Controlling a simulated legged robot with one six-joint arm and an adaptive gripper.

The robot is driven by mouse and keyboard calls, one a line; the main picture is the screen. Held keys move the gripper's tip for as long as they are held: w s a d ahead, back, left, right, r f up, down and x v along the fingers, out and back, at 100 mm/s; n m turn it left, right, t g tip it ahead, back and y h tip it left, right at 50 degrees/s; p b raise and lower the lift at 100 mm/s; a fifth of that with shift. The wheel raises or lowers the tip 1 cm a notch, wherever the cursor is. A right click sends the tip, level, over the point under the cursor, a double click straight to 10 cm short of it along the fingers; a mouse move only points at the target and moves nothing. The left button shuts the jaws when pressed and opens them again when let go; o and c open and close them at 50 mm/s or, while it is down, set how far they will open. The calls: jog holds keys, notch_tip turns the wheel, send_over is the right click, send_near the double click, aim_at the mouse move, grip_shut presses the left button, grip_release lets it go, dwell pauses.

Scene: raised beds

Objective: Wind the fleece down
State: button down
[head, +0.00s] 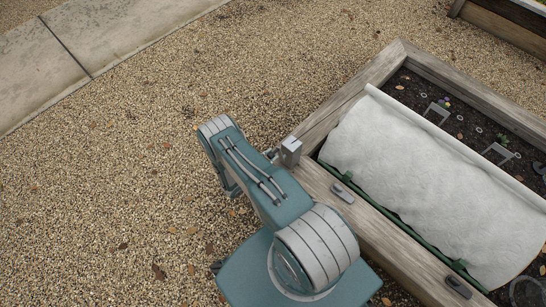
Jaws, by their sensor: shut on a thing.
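A white fleece (400,165) lies over most of the raised bed (365,90), with its near long edge along a green strip inside the bed's left wooden side. A roller bar runs along the far long edge of the fleece. A grey winder box (290,150) sits on the bed's left board near the upper corner. My arm folds over the gravel beside it. My gripper (270,154) is mostly hidden behind my own arm, just left of the winder box. It is shut at the dark handle part there, whose shape I cannot make out.
Dark clips (342,193) sit on the near board, with another lower right (458,287). Bare soil (470,125) with small hoops and plants shows beyond the fleece. Gravel (120,190) lies open to the left. A paved path (90,45) and another bed (505,25) lie farther off.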

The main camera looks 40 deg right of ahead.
jog(key=n, duration=0.1)
jog(key=w+n, duration=0.1)
jog(key=n, duration=0.1)
jog(key=shift+w+a+f, duration=0.1)
jog(key=shift+f, duration=0.3)
jog(key=shift+w+a+f+n+t, duration=0.1)
jog(key=shift+w+f+n+t, duration=0.45)
jog(key=shift+n, duration=1.3)
jog(key=shift+w+f+n+g, duration=0.15)
jog(key=shift+f+n, duration=0.65)
jog(key=shift+n, duration=1)
jog(key=shift+w+a+f+n+t, duration=0.1)
jog(key=shift+w+f+n+t, duration=0.45)
jog(key=shift+n, duration=1.3)
jog(key=shift+f+g, duration=0.2)
jog(key=shift+g, duration=0.05)
jog(key=shift+c, duration=2)
grip_release()
jog(key=shift+s+d, duration=0.1)
jog(key=shift+f, duration=0.1)
jog(key=s+a, duration=0.1)
jog(key=a, duration=1.1)
jog(key=shift+s+f, duration=0.4)
jog(key=shift+f, duration=0.05)
